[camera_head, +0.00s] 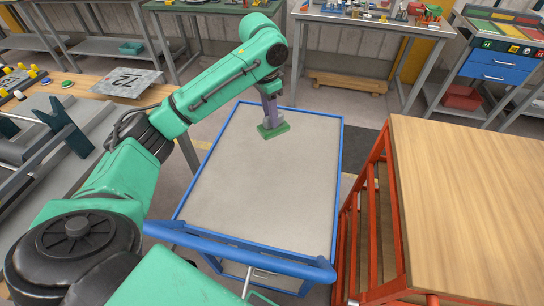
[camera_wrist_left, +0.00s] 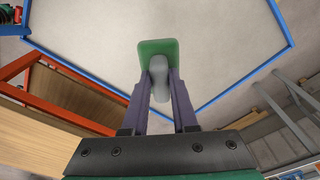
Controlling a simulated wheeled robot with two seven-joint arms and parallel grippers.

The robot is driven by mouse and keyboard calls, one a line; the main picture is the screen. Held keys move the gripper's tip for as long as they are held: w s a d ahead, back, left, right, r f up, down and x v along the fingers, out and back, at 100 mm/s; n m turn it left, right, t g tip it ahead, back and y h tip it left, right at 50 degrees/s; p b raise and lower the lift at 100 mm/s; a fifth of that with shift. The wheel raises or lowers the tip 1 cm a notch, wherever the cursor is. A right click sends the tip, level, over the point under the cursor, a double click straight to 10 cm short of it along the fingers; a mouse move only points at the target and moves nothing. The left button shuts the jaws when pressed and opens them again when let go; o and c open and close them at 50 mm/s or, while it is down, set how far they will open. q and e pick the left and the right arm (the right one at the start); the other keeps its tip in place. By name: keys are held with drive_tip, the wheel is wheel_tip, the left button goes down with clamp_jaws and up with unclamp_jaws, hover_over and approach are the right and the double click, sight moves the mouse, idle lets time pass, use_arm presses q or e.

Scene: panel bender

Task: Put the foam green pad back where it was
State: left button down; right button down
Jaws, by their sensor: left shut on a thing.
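The foam green pad (camera_head: 273,130) is a green block with a grey handle. It shows in the left wrist view (camera_wrist_left: 158,48), with its grey handle (camera_wrist_left: 160,82) between my fingers. My left gripper (camera_head: 270,113) is shut on this handle, with the pad at the fingertips. The pad is over the far part of the grey top of a blue-framed cart (camera_head: 245,185); I cannot tell whether it touches the top. My right gripper is not in view.
The cart top is otherwise bare, with a blue rail around it. A wooden table on a red frame (camera_head: 480,190) stands close on the right. A wooden bench on the left bears a plate marked 12 (camera_head: 127,82). Benches and a blue-drawered cabinet (camera_head: 499,64) stand at the back.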

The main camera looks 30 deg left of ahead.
use_arm(q)
wheel_tip(320, 180, down, 14)
drive_tip(key=shift+a+r, duration=0.1)
drive_tip(key=shift+p, duration=0.3)
drive_tip(key=c, duration=0.7)
unclamp_jaws()
drive_tip(key=r, duration=0.8)
drive_tip(key=s+r, duration=0.1)
drive_tip(key=r, duration=0.3)
drive_tip(key=shift+s+a, duration=0.1)
drive_tip(key=shift+a, duration=0.25)
